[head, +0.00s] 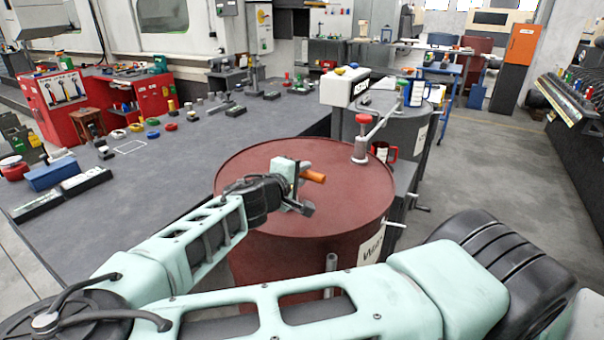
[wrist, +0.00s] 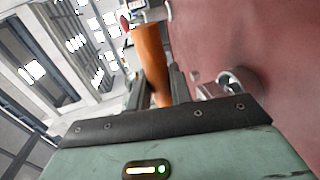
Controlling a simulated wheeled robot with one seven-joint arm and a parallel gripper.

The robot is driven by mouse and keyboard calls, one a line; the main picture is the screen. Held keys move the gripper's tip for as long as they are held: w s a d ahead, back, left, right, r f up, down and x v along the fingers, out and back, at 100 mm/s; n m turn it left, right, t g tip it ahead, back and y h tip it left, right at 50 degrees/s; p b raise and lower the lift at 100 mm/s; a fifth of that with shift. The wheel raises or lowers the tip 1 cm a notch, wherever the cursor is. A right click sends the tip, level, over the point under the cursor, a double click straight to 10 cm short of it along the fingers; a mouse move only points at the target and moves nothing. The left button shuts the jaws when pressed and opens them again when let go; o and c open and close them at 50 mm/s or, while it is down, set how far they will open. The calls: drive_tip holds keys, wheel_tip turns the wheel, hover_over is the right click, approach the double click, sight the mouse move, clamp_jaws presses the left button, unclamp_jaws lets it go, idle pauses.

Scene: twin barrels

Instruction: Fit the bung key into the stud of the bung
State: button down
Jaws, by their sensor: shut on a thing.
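My gripper (head: 300,184) is over the top of the red barrel (head: 245,165). It is shut on an orange rod-like piece, which looks like the handle of the bung key (head: 314,176). In the wrist view the orange handle (wrist: 150,60) stands between the two dark fingers (wrist: 158,90), slightly tilted. The key's working end is hidden. In the wrist view a small round metal fitting (wrist: 230,80), perhaps the bung with its stud, sits on the red barrel top right of the fingers, apart from the handle. My gripper hides that spot in the head view.
A red mug (head: 383,151) is beside the post. A grey bench (head: 200,150) with several small parts lies left.

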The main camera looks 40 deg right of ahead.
drive_tip(key=shift+f+b, duration=0.65)
drive_tip(key=shift+f, duration=0.85)
idle(0.4)
drive_tip(key=c, duration=1.2)
unclamp_jaws()
drive_tip(key=shift+o, duration=0.2)
drive_tip(key=b+v, duration=0.1)
drive_tip(key=v, duration=1.6)
drive_tip(key=shift+a+b, duration=0.2)
drive_tip(key=shift+b, duration=0.1)
drive_tip(key=shift+r, duration=0.1)
